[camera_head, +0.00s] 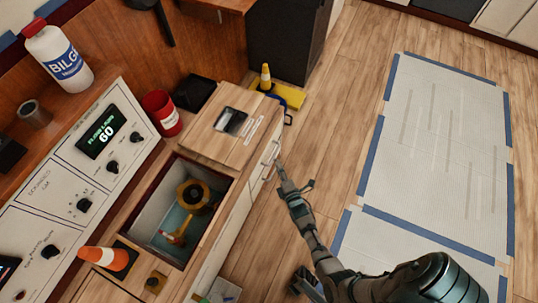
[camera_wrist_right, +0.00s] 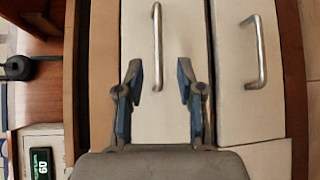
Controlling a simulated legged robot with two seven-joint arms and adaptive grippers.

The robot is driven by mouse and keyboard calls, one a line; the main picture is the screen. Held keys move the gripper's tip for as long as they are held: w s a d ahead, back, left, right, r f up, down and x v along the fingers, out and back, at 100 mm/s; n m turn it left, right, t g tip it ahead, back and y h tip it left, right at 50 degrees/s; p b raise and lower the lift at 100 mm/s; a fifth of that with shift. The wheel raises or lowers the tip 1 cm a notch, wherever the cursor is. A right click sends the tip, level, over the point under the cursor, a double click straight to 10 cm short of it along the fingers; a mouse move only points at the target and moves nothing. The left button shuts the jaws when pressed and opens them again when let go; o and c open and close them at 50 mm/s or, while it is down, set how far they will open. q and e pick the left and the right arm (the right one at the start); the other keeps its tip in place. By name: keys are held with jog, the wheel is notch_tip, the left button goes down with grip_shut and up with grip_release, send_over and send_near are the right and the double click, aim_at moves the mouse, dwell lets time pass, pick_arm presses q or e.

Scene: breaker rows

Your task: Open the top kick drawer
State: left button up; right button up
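The cabinet has two white drawer fronts. In the right wrist view, the one nearer the wooden worktop edge, the top drawer front (camera_wrist_right: 180,30), has a silver bar handle (camera_wrist_right: 157,45), and a second drawer front (camera_wrist_right: 235,110) has its own handle (camera_wrist_right: 262,50). Both drawers look closed. My right gripper (camera_wrist_right: 159,90) is open and empty, its blue-padded fingers apart, with the lower end of the top handle lined up between the fingertips. In the head view my right gripper (camera_head: 282,172) is close to the cabinet front; contact cannot be told. My left gripper is not in view.
An open sink-like well (camera_head: 158,205) with a yellow fitting is in the worktop. A yellow wet-floor piece (camera_head: 285,95) lies beyond the cabinet.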

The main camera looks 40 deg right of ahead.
aim_at(274, 155)
jog(key=shift+b+x, duration=1.25)
jog(key=shift+x, duration=2.45)
grip_shut()
